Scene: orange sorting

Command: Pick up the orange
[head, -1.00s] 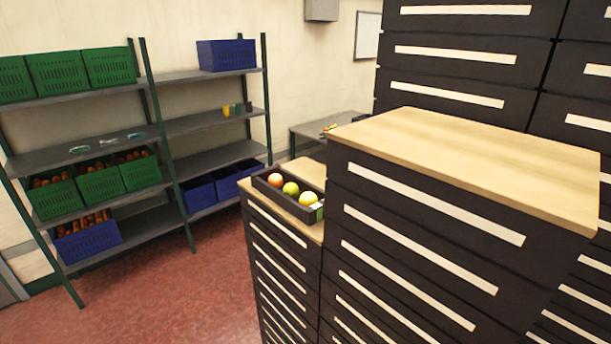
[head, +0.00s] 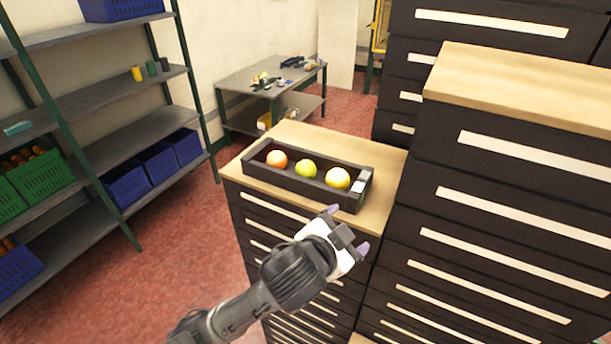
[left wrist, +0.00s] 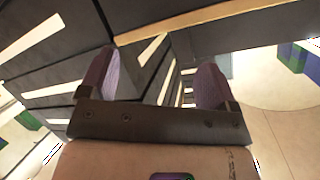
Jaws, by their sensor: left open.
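An orange-coloured fruit (head: 277,159) sits at the left end of a dark open tray (head: 290,185) on the wooden top of a low drawer cabinet. A yellow-green fruit (head: 306,169) is in the middle of the tray and a yellow fruit (head: 338,179) is to its right. My left gripper (head: 348,229) is open and empty, in front of the tray's right end and apart from it. In the left wrist view its two purple fingers (left wrist: 156,68) are spread, with drawer fronts beyond and no fruit visible. My right gripper is not in view.
A taller drawer cabinet (head: 500,170) stands just right of the low one. Shelves with green crates (head: 45,174) and blue crates (head: 125,188) are at the left. A table with small items (head: 250,85) stands behind. Red floor is clear at the left.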

